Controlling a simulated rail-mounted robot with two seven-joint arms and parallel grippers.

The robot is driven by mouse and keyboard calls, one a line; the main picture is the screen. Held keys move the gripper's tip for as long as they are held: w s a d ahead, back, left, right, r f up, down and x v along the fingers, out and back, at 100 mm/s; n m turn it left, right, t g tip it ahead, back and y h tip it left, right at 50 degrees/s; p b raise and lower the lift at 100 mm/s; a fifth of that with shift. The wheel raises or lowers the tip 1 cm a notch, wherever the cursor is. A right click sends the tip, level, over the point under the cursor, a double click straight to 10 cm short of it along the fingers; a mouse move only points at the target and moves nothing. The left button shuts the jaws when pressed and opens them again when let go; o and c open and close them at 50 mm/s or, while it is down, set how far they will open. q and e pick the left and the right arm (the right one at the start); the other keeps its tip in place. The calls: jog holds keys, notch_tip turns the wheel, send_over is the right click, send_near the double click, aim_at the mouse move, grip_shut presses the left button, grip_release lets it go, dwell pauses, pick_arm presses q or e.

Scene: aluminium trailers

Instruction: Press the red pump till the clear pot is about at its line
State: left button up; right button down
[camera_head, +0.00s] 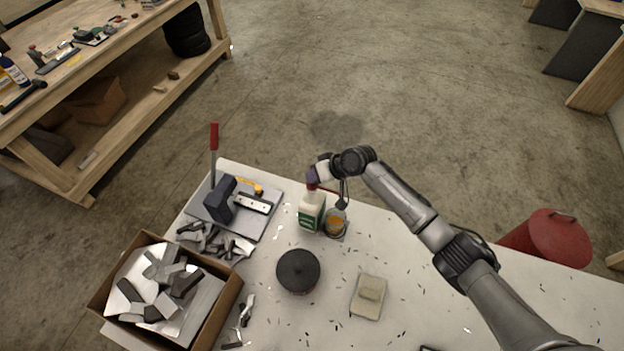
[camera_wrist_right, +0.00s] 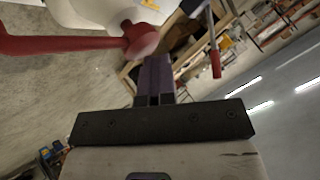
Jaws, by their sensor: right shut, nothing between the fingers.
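A white pump bottle with a green label (camera_head: 311,214) stands upright on the pale table. Its red pump (camera_head: 311,187) is mostly hidden under my right gripper (camera_head: 312,176) in the head view. In the right wrist view the red pump (camera_wrist_right: 141,38) has a long spout reaching left. The closed purple fingers of the right gripper (camera_wrist_right: 154,68) are close to the pump; I cannot tell if they touch. The clear pot (camera_head: 335,223) stands right beside the bottle and holds orange-yellow contents. Its line is too small to make out. My left gripper is not in view.
A lever tool with a red handle (camera_head: 214,137) stands on a grey plate left of the bottle. A cardboard box of metal offcuts (camera_head: 226,308), a black round container (camera_head: 298,271) and a beige block (camera_head: 369,296) are nearer. Metal bits litter the table; its right part is mostly clear.

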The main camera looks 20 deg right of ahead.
jog(key=shift+s+r+p, duration=0.15)
jog(key=shift+r+p, duration=1)
jog(key=shift+r, duration=0.15)
jog(key=shift+r+p, duration=0.35)
notch_tip(320, 180, up, 4)
jog(key=p, duration=0.3)
jog(key=shift+r+p, duration=0.2)
jog(key=shift+p, duration=0.15)
